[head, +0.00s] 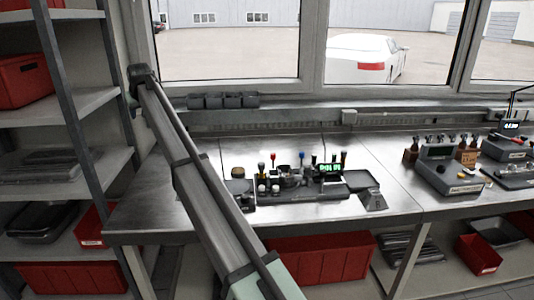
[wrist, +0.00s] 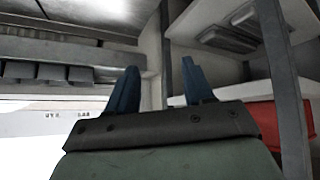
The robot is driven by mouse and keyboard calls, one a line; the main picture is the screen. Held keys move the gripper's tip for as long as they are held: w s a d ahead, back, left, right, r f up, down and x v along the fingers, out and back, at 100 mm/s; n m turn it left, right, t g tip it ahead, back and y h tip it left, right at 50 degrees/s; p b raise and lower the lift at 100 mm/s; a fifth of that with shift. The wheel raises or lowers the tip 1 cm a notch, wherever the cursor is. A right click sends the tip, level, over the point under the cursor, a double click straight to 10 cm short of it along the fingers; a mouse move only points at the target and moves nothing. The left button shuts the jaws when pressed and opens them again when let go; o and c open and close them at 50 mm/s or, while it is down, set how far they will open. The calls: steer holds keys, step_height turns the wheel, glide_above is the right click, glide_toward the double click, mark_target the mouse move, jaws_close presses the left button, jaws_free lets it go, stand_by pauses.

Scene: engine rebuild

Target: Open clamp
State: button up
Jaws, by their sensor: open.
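My gripper (wrist: 158,70) shows in the wrist view with its two blue fingers apart and nothing between them. It is in the air, with shelving and the window sill behind it. I cannot make out my gripper in the head view, where my arm rises across the left of the bench. I cannot pick out a clamp for sure in either view. In the head view, a dark tray of small parts and coloured-knob tools (head: 300,184) with a green-lit display (head: 330,170) sits on the metal workbench (head: 398,203).
A shelf rack (head: 75,110) with red bins (head: 24,80) stands at left. Several small dark bins (head: 222,101) line the window sill. A grey device (head: 447,170) and more tools are on the right bench. Below the bench is a red bin (head: 325,258).

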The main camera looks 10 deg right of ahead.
steer(key=d+f+m+g+h, duration=0.1)
steer(key=d+f+m+g, duration=0.15)
steer(key=d, duration=1.45)
steer(key=w+d+f+m+g+h, duration=0.15)
steer(key=d+m, duration=0.25)
steer(key=d, duration=1.2)
steer(key=d+f+m+g+h, duration=0.2)
steer(key=d+f+m+g, duration=0.15)
steer(key=d, duration=1.35)
steer(key=shift+y, duration=0.25)
steer(key=f, duration=1.3)
steer(key=shift+s+a, duration=0.15)
steer(key=shift+a, duration=0.05)
steer(key=shift+c, duration=0.2)
jaws_close()
